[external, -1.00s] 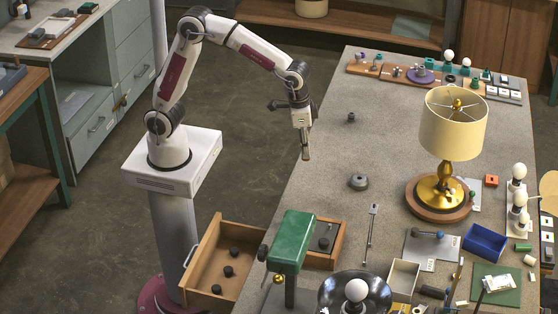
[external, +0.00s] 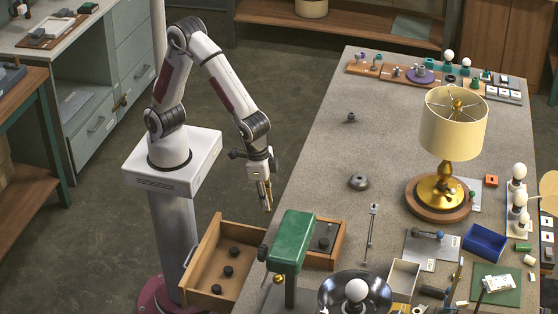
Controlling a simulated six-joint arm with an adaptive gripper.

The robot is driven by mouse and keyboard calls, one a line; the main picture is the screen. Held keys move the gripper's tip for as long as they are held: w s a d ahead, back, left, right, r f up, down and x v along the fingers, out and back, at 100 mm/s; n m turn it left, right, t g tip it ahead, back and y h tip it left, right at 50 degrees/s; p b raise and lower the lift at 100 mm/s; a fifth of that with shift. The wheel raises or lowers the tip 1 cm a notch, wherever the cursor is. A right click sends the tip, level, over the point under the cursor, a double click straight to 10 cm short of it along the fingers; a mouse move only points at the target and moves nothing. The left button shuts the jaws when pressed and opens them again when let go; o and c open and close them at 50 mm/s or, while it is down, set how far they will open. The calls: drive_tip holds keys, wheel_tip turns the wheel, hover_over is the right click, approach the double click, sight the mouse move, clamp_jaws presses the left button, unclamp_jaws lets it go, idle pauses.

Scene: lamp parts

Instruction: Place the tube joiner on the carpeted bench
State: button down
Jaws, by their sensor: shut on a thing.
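My gripper (external: 266,205) hangs pointing down, left of the bench edge and above the back of the open drawer. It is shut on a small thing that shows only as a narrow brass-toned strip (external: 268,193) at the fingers. It is too small to tell for sure whether this is the tube joiner. The carpeted bench (external: 325,155) has a grey speckled top, and my gripper is apart from it.
The wooden drawer (external: 205,247) is open, with three dark round pieces inside. A green-headed device (external: 291,240) stands beside it. The bench's left middle is clear.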

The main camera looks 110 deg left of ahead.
drive_tip(key=s+d+f+n, duration=0.3)
drive_tip(key=d+f+n, duration=0.1)
drive_tip(key=n, duration=0.1)
drive_tip(key=shift+f+n+y, duration=0.35)
drive_tip(key=shift+n+y, duration=0.05)
idle(0.5)
wheel_tip(320, 180, down, 14)
drive_tip(key=shift+r, duration=0.1)
idle(0.7)
drive_tip(key=shift+f, duration=1.85)
drive_tip(key=shift+f, duration=0.2)
